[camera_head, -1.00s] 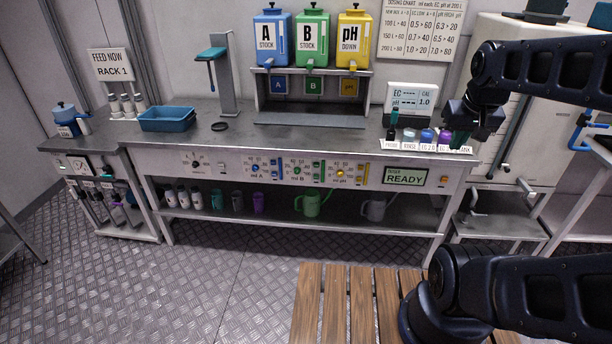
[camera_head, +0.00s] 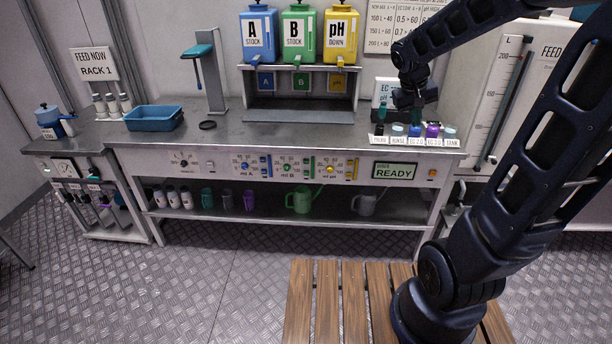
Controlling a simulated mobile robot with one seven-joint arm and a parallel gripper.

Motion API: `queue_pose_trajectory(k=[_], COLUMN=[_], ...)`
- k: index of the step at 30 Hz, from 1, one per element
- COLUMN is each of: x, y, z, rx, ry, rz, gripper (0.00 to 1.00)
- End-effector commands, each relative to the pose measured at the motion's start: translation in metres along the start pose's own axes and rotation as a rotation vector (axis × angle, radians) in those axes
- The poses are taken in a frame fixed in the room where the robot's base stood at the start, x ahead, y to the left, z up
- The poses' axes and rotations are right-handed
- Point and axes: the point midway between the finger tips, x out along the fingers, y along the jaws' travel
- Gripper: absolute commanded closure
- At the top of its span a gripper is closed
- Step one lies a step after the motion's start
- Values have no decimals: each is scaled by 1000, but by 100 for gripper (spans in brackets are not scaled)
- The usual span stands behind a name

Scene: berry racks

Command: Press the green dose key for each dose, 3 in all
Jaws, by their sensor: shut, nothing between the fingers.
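The dosing panel (camera_head: 220,164) runs along the front of the bench. Its middle section, marked ml B, has a green round knob (camera_head: 287,168) and a green upright strip (camera_head: 312,167) to the right of it. Which of these green parts is the dose key is too small to tell. The display (camera_head: 395,171) at the panel's right reads READY. My gripper (camera_head: 415,118) is shut and empty, above the right end of the bench near the small meter. It is up and to the right of the green parts, well apart from them. Its fingertips are small and dark in this view.
Small labelled bottles (camera_head: 415,132) stand below my gripper at the bench's right end. The meter (camera_head: 384,92) is partly hidden behind it. Blue, green (camera_head: 299,35) and yellow stock tanks stand on a shelf. The bench top in front of that shelf is clear.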

Motion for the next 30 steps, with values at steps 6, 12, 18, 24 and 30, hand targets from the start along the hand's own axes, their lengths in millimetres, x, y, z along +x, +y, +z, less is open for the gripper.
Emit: queue_pose_trajectory(k=[6,12,18,24,30], x=[24,46,70,96,124], y=[-19,-39,-65,-94,-128], z=[-37,-69,-100,-128,-153], rx=[-58,-111,-168,-229,-291], ry=[-17,-20,-16,-4,15], rz=[67,127,188,247,303], gripper=[100,100,100,100,100])
